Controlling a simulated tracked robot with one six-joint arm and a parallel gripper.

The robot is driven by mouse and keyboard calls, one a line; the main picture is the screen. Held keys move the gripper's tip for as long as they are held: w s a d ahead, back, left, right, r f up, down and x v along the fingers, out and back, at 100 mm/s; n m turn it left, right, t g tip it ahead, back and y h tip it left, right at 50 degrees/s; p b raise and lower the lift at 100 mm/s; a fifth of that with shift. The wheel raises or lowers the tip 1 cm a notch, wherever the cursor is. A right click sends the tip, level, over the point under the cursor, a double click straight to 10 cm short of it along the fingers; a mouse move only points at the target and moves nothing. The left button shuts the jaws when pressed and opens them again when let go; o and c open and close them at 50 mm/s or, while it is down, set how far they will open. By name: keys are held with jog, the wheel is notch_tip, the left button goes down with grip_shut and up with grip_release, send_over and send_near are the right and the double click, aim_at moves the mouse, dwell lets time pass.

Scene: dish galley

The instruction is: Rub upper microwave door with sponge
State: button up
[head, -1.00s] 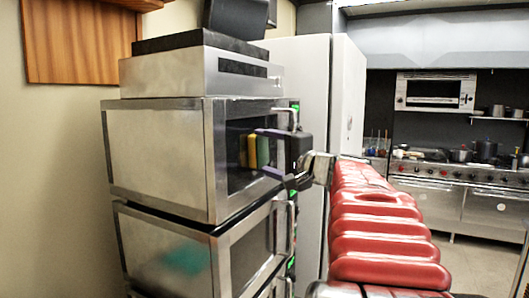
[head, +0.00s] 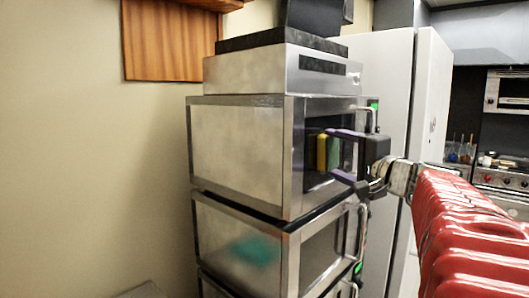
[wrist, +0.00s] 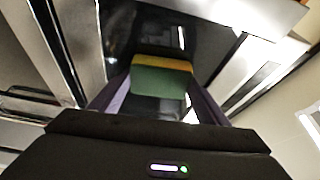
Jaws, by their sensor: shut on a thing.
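The upper microwave (head: 240,140) is a steel box in a stack, with a dark-windowed door (head: 312,178) facing right and a handle at its far edge. My gripper (head: 330,153) is in front of this door, its purple fingers pointing at the window. It is shut on a sponge (head: 321,152), yellow on the door side and green on the gripper side. In the wrist view, the sponge (wrist: 160,80) sits between the fingers against the dark door glass (wrist: 145,30). I cannot tell whether the sponge touches the glass.
A lower microwave (head: 235,240) stands beneath, with a teal patch on its side. A steel unit (head: 250,75) sits on top. A tall white fridge (head: 385,75) stands behind. A wooden cabinet (head: 165,40) hangs on the left wall. A stove (head: 500,180) is far right.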

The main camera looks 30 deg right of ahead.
aim_at(319, 152)
jog(key=shift+s+a, duration=0.25)
jog(key=shift+a, duration=0.65)
jog(key=shift+s+a, duration=0.25)
jog(key=shift+a, duration=0.65)
jog(key=shift+s, duration=0.15)
jog(key=shift+s+d, duration=0.35)
jog(key=shift+s, duration=0.55)
jog(key=shift+s+d, duration=0.4)
jog(key=shift+s, duration=0.5)
jog(key=shift+s+d, duration=0.35)
jog(key=shift+s, duration=0.55)
jog(key=shift+s+d, duration=0.25)
jog(key=shift+s, duration=0.45)
jog(key=shift+s+d, duration=0.25)
jog(key=shift+s, duration=0.45)
